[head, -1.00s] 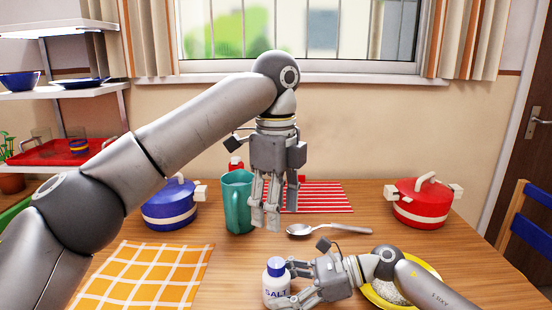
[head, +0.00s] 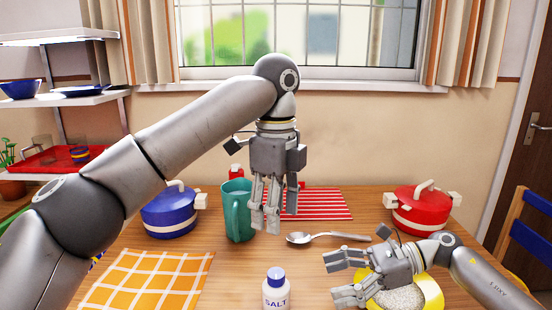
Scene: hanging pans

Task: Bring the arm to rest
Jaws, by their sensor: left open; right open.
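My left gripper (head: 266,215) points down above the table, between the teal mug and the striped cloth; it is open and empty. My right gripper (head: 338,278) is open and empty at the lower right, with its fingers pointing left. It is in front of a yellow-rimmed bowl (head: 436,296) with pale grainy contents, which it partly hides. A white salt bottle (head: 276,292) with a blue cap stands upright on the table, left of the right gripper and apart from it.
A teal mug (head: 236,212), a blue pot (head: 168,213), a red pot (head: 421,212), a spoon (head: 300,238), a red striped cloth (head: 318,204) and an orange checked cloth (head: 145,277) are on the wooden table. A blue chair (head: 525,235) stands at the right.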

